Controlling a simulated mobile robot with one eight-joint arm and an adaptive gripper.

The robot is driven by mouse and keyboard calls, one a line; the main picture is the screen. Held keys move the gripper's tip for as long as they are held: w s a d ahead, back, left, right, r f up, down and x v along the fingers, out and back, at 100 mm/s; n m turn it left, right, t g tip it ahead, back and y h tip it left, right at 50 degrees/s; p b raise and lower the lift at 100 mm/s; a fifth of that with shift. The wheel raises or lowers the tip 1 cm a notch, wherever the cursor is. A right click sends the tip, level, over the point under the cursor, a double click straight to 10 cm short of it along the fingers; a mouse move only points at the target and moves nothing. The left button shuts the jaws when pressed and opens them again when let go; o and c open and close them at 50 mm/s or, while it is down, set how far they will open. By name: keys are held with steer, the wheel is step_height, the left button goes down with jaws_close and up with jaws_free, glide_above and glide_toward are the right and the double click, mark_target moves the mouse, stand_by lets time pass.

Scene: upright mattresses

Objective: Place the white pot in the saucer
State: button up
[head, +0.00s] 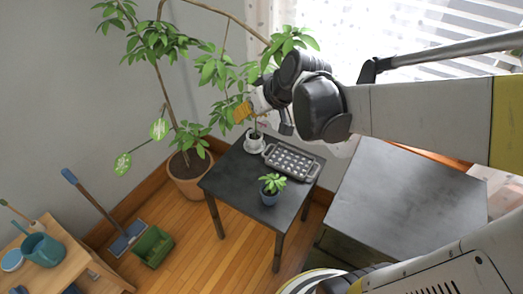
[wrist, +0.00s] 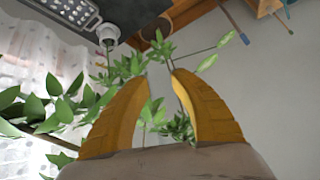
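The white pot (head: 254,143) stands at the back left part of a small black table (head: 232,172), with a thin plant stem rising from it. It also shows at the top of the wrist view (wrist: 108,36), beyond my fingertips. My gripper (head: 243,112) is above and slightly left of the pot, apart from it. In the wrist view my two yellow fingers (wrist: 164,72) are spread with nothing held between them. A small round light-blue dish (head: 12,260) lies on the wooden table at the far left; I cannot tell whether it is the saucer.
A teal watering can (head: 42,249) is on the wooden table (head: 66,268). A green dustpan (head: 153,246) lies on the floor.

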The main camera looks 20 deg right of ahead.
steer(key=s+a+m+h, duration=0.1)
steer(key=s+a+h, duration=0.1)
steer(key=s, duration=1.4)
steer(key=shift+a+r+m+g+h, duration=0.2)
steer(key=shift+m+g+h, duration=0.1)
steer(key=shift+m, duration=0.1)
